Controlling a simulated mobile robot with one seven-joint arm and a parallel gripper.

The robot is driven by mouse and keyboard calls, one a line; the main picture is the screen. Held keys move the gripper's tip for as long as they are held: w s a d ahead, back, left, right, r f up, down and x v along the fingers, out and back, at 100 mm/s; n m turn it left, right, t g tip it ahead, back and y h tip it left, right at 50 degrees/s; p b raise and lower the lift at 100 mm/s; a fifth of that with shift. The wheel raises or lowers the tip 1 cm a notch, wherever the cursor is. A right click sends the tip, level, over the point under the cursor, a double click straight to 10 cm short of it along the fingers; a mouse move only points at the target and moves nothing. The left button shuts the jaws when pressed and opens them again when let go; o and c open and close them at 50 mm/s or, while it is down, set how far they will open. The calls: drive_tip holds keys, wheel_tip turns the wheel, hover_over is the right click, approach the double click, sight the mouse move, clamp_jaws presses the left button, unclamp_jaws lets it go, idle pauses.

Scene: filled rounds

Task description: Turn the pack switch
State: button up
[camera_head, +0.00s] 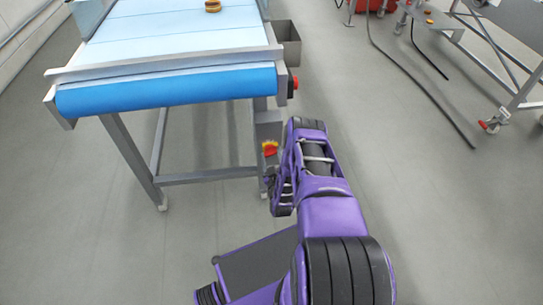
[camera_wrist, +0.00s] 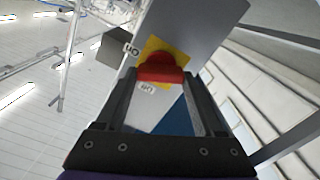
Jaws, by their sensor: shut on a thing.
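The pack switch is a red knob (camera_wrist: 160,68) on a yellow plate (camera_wrist: 152,48) with "On" labels beside it in the wrist view. In the head view, the red and yellow of the switch (camera_head: 269,147) show on a grey box below the conveyor's right front corner. My gripper (camera_wrist: 161,80) is shut on the red knob, one finger on each side of it. In the head view my purple arm reaches in from the lower right to the switch, and the fingertips cannot be made out clearly.
The conveyor (camera_head: 165,90) has a blue roller and steel legs. A red button (camera_head: 294,83) and a grey bin (camera_head: 286,42) are on its right side. Dark cables (camera_head: 415,82) cross the open floor at right, near a steel frame (camera_head: 500,90).

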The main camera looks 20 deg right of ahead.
drive_tip(key=shift+w+n, duration=0.1)
drive_tip(key=shift+n, duration=0.5)
drive_tip(key=o, duration=1.4)
